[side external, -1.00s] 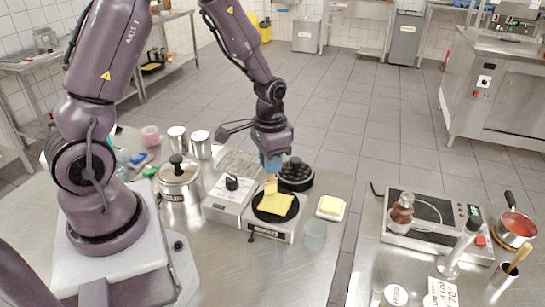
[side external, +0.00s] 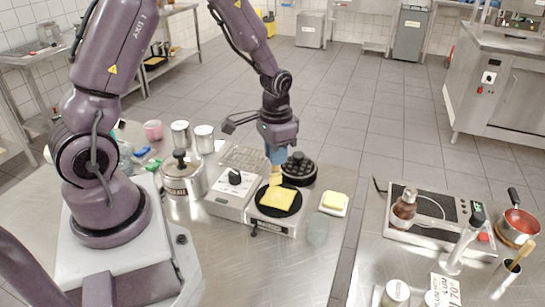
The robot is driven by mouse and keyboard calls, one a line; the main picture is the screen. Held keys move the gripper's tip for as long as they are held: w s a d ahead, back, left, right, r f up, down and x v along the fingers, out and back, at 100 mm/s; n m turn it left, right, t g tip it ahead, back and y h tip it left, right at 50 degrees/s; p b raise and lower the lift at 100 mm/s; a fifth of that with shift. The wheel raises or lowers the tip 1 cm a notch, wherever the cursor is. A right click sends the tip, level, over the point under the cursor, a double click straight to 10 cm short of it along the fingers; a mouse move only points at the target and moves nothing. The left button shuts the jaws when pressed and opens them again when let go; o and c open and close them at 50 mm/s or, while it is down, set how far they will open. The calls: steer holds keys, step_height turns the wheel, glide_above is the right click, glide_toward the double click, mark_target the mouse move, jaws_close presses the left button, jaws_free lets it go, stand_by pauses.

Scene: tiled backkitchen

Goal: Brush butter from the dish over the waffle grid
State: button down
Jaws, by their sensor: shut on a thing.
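The waffle iron (side external: 274,225) stands open on the steel table, its round black lower plate partly covered by a flat yellow patch (side external: 279,199). Its dark gridded upper plate (side external: 299,168) shows behind. My gripper (side external: 277,152) is above the lower plate, shut on a brush (side external: 275,179). A blue part shows at the fingers and a pale yellow end points down at the plate's back edge. I cannot tell whether that end touches the plate. The butter dish (side external: 334,211), white with a yellow block, sits to the right, apart from the gripper.
A control box with a black knob (side external: 233,192) adjoins the iron's left side. A lidded pot (side external: 184,178), metal canisters (side external: 181,135) and a pink cup (side external: 153,130) stand further left. A second table (side external: 370,262) lies across a gap at right.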

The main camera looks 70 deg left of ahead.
steer(key=shift+a, duration=0.1)
steer(key=shift+r, duration=3)
steer(key=shift+r, duration=0.1)
steer(key=shift+r, duration=1.4)
